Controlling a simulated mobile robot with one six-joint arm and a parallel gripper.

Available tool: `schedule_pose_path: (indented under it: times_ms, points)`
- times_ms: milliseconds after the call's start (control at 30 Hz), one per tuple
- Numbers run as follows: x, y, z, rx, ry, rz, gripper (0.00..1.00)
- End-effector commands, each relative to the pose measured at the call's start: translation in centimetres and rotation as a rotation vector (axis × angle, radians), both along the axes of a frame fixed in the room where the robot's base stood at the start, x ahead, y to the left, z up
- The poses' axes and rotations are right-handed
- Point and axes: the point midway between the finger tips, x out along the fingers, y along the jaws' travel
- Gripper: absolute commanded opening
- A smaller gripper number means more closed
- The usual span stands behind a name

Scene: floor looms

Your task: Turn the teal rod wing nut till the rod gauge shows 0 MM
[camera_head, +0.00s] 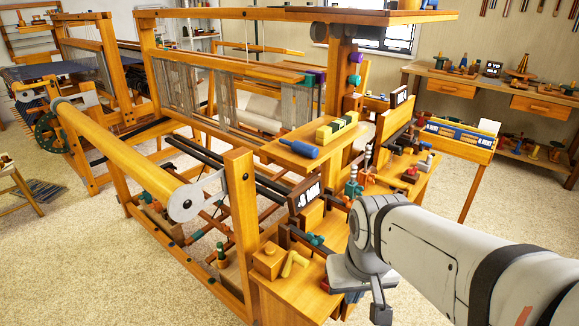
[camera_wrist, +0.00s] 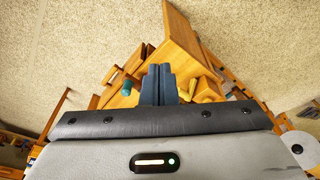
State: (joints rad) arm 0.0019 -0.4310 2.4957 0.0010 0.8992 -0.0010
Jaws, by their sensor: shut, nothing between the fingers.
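A dark rod gauge (camera_head: 304,195) with tilted white figures stands on the wooden bench. Its reading ends in MM, but the digit is hard to make out. A small teal piece (camera_head: 315,239), which looks like the rod wing nut, sits on a dark rod below the gauge. A teal piece also shows left of my fingers in the wrist view (camera_wrist: 126,87). My gripper (camera_wrist: 158,72) is shut and empty, its dark blue fingers together over the wooden bench end. The fingers are apart from the teal piece in the picture. My arm hides part of the bench in the head view.
A wooden block (camera_head: 268,262) and a yellow wing-shaped piece (camera_head: 295,264) sit on the bench near the gauge. Small coloured fittings (camera_head: 355,188) stand farther along it. The loom's upright post (camera_head: 241,215) rises at the left. Carpet (camera_head: 450,185) is open to the right.

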Motion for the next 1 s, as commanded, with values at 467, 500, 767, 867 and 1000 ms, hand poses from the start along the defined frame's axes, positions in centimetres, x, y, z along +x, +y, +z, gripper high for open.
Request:
schedule_pose_path:
  times_ms: [467, 500, 767, 867, 1000]
  points:
    - [0.5, 0.0, -0.1, 0.002, 0.002, 0.017, 0.11]
    - [1.1, 0.1, -0.2, 0.006, 0.005, 0.036, 0.14]
    - [10.2, 0.1, -1.5, 0.048, 0.004, 0.339, 0.33]
    - [14.6, 0.0, -2.7, 0.067, -0.014, 0.485, 0.33]
    - [20.7, -0.7, -5.0, 0.089, -0.058, 0.688, 0.33]
